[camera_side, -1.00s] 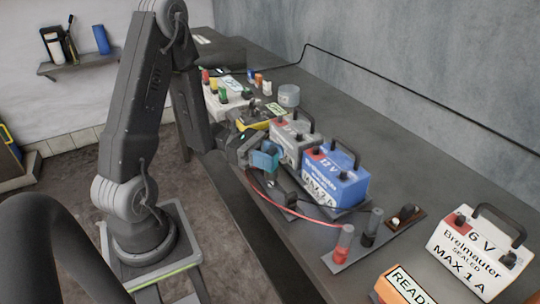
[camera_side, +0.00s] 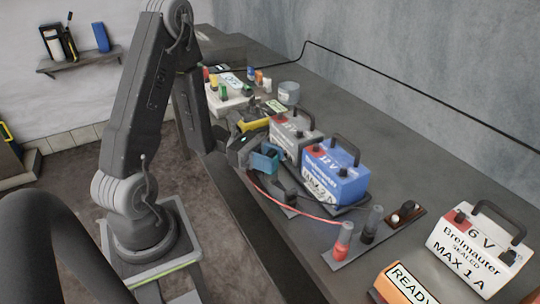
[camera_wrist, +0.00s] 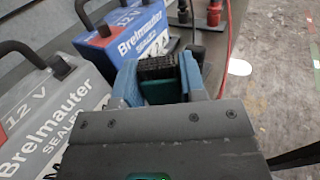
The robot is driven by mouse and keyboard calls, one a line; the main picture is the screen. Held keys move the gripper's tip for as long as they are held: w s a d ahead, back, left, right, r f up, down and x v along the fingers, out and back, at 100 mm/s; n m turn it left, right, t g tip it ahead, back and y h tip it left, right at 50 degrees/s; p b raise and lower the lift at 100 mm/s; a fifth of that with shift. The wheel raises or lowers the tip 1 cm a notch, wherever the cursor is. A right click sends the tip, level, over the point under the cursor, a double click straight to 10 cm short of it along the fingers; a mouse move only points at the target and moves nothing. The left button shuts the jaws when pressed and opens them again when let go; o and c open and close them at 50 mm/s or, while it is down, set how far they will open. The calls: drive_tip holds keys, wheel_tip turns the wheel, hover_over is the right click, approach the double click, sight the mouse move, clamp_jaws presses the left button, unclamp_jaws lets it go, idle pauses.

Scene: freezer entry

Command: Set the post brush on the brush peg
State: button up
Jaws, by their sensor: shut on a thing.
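My gripper (camera_wrist: 160,82) has blue fingers, shut on the post brush (camera_wrist: 158,68), a small block with dark bristles and a teal body between the fingers. In the side view my gripper (camera_side: 265,158) is beside the two 12 V batteries, on their near side. The brush itself is hard to make out there. A small brown board (camera_side: 418,217) with a short dark upright and a pale round piece lies right of the blue battery. I cannot tell whether it is the brush peg.
The blue 12 V battery (camera_side: 337,172) and the grey one (camera_side: 293,140) stand close to my gripper. A red clamp (camera_side: 343,240) and a black clamp (camera_side: 373,222) stand on a plate. A 6 V battery (camera_side: 478,250) is at right.

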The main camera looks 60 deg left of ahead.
drive_tip(key=shift+r, duration=0.1)
drive_tip(key=shift+r, duration=0.35)
drive_tip(key=shift+f, duration=0.55)
idle(1.3)
drive_tip(key=o, duration=1.1)
drive_tip(key=v, duration=1.2)
drive_tip(key=shift+r, duration=0.1)
